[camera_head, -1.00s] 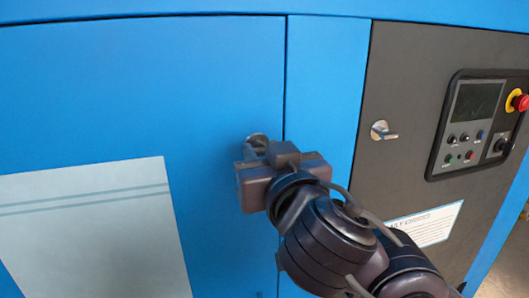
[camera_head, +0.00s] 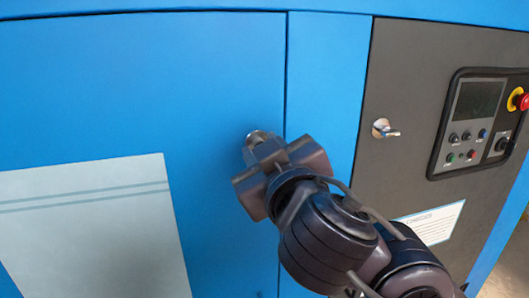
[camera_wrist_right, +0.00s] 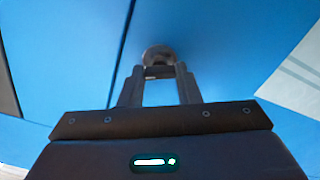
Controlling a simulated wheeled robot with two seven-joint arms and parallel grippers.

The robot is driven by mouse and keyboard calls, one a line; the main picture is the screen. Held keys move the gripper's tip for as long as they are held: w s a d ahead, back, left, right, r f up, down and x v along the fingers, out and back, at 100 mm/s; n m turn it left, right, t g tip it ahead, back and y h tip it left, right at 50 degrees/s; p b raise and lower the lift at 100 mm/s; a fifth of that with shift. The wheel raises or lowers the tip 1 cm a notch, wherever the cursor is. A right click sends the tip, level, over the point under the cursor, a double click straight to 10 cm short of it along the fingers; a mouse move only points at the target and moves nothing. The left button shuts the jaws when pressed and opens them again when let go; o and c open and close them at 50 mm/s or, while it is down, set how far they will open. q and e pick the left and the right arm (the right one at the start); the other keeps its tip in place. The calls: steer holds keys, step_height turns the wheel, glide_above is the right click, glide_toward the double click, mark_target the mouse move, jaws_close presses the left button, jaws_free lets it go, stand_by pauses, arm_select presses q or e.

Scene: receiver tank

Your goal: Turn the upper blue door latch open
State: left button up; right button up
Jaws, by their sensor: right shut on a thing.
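The upper latch is a small round metal piece (camera_head: 257,137) near the right edge of the blue door (camera_head: 130,90). Most of it is hidden behind my right gripper in the head view. In the right wrist view the latch (camera_wrist_right: 157,54) shows as a round grey base on the blue panel, just past the fingertips. My right gripper (camera_wrist_right: 159,71) is shut on the latch's handle, its fingers a little apart around it. In the head view the right gripper (camera_head: 254,146) is tilted against the door. My left gripper is not in view.
A second silver latch (camera_head: 383,129) sits on the dark grey panel to the right. A control panel (camera_head: 475,122) with a red emergency button (camera_head: 521,102) is farther right. A pale grey plate (camera_head: 90,230) is on the blue door at lower left.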

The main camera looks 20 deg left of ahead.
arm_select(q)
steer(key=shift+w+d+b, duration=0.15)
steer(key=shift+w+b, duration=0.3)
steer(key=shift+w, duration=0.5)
arm_select(e)
steer(key=n, duration=1.2)
steer(key=shift+a+f+n, duration=0.1)
steer(key=shift+f+n, duration=0.05)
steer(key=shift+n, duration=0.25)
steer(key=o, duration=1)
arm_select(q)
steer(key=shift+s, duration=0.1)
arm_select(e)
steer(key=shift+s, duration=0.1)
